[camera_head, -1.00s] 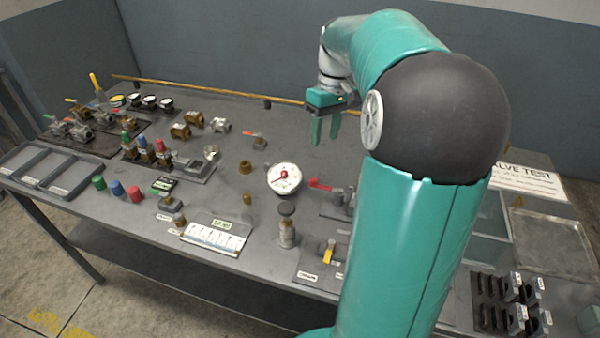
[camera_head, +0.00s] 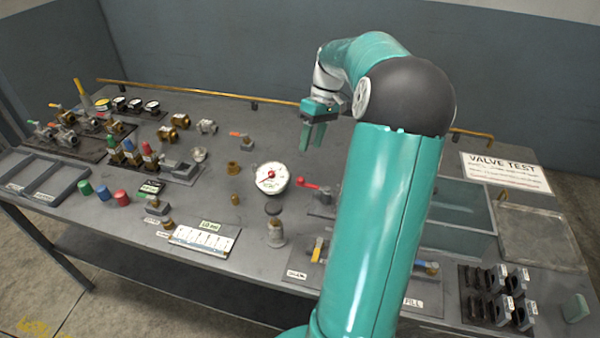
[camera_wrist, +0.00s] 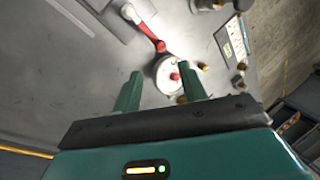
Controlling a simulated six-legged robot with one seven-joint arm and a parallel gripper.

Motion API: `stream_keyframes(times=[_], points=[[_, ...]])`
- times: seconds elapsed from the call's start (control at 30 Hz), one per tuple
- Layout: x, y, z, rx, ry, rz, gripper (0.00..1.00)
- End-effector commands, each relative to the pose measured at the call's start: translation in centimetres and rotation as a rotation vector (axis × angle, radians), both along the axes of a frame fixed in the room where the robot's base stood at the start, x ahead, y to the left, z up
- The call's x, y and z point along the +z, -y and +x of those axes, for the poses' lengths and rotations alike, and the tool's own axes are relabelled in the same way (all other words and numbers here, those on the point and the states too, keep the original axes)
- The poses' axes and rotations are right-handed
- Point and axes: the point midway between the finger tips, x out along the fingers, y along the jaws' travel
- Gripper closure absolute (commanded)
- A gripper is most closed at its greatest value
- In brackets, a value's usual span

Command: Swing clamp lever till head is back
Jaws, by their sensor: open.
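A red-handled lever (camera_head: 307,185) lies just right of the round white gauge (camera_head: 272,178), low over the bench. It looks like the clamp lever; its mount and the clamp head are partly hidden behind my arm. In the wrist view the red lever (camera_wrist: 150,35) runs from a pale round pivot toward the gauge (camera_wrist: 168,75). My gripper (camera_head: 313,138) points down above the bench, behind the lever and gauge. Its two green fingers are apart with nothing between them, and the gripper (camera_wrist: 160,92) touches neither lever nor gauge.
Small brass fittings (camera_head: 233,168) and a grey-capped cylinder (camera_head: 275,232) stand near the gauge. A yellow rail (camera_head: 200,91) runs along the back edge.

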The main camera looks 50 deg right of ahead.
Motion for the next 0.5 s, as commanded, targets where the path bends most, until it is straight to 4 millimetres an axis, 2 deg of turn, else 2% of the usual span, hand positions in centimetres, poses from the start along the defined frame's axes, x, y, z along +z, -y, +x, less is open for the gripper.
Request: stream_keyframes(times=[0.3, 0.5], points=[[-6.1, -2.4, 0.1, 0.003, -0.001, 0.004, 0.58], [-8.8, -3.4, 0.3, 0.005, 0.0, 0.002, 0.58]])
